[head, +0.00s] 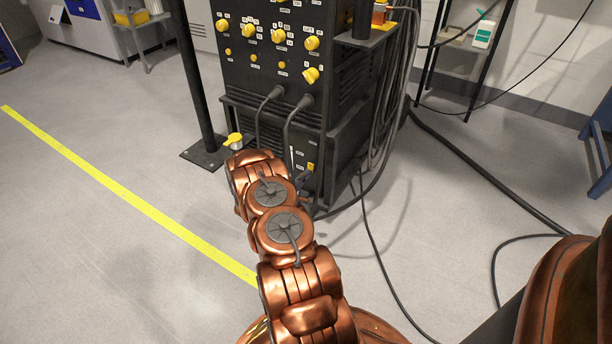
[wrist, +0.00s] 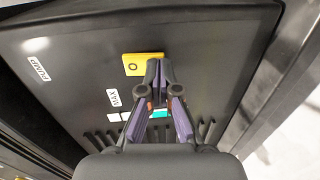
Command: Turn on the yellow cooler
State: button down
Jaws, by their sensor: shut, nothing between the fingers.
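The cooler is the dark lower box (head: 341,148) under the tall control cabinet in the head view. Its dark front panel (wrist: 205,60) fills much of the wrist view. A yellow switch plate (wrist: 134,66) with a round dark mark sits on that panel; it also shows in the head view (head: 310,166). My gripper (wrist: 160,66) is shut and empty, its fingertips at the right edge of the yellow plate. I cannot tell whether they touch it. In the head view my arm reaches to the box front, and the gripper is mostly hidden behind the wrist.
The control cabinet (head: 270,70) with several yellow knobs stands on top. Thick cables (head: 289,125) run down its front, and more (head: 480,170) lie on the floor at right. A dark post (head: 190,75) stands at left. The floor left, around the yellow line (head: 120,190), is clear.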

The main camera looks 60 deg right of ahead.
jog(key=shift+d, duration=0.1)
jog(key=a+f+p, duration=0.1)
jog(key=a+p, duration=0.3)
jog(key=a, duration=0.9)
jog(key=shift+s+a+f, duration=0.3)
jog(key=shift+a+f, duration=0.05)
jog(key=shift+a, duration=0.05)
dwell(0.5)
